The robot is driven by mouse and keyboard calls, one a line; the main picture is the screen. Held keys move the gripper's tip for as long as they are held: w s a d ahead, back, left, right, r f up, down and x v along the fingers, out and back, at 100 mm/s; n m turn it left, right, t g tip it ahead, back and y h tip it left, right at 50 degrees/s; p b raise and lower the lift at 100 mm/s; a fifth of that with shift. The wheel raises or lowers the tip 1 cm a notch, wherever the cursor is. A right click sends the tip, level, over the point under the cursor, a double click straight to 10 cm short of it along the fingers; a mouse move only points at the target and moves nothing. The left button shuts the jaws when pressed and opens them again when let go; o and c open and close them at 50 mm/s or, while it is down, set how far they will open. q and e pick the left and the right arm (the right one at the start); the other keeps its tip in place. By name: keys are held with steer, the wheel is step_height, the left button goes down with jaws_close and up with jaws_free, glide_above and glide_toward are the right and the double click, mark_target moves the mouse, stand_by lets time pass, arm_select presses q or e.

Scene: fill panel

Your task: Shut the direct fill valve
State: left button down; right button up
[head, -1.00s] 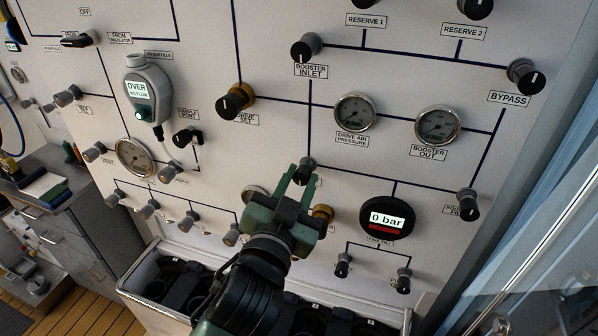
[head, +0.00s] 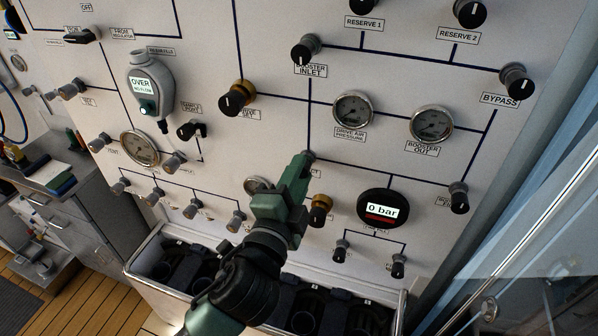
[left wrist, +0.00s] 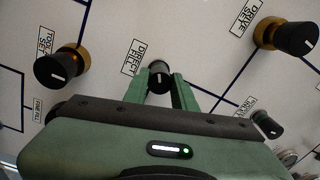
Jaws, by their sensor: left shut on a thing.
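The direct fill valve is a small black knob (left wrist: 158,76) with a white pointer mark, next to its "DIRECT FILL" label (left wrist: 135,57) in the left wrist view. The two green fingers of my left gripper (left wrist: 160,88) stand on either side of the knob and are shut on it. In the head view my left gripper (head: 299,168) reaches up to the panel from below, its fingers seen nearly edge-on. There it hides most of the knob and the label. My right gripper is in neither current view.
An orange-based knob (head: 320,210) sits just right of my gripper, with the 0 bar display (head: 382,210) beyond it. The drive set knob (head: 237,98) is up and left. A bin with dark holders (head: 165,250) runs below the panel.

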arm_select(q)
steer(key=m+g, duration=0.1)
steer(key=m, duration=2.3)
steer(key=shift+f+m, duration=0.15)
steer(key=shift+m, duration=0.15)
stand_by(0.3)
steer(key=c, duration=1.2)
jaws_free()
steer(key=shift+o, duration=0.2)
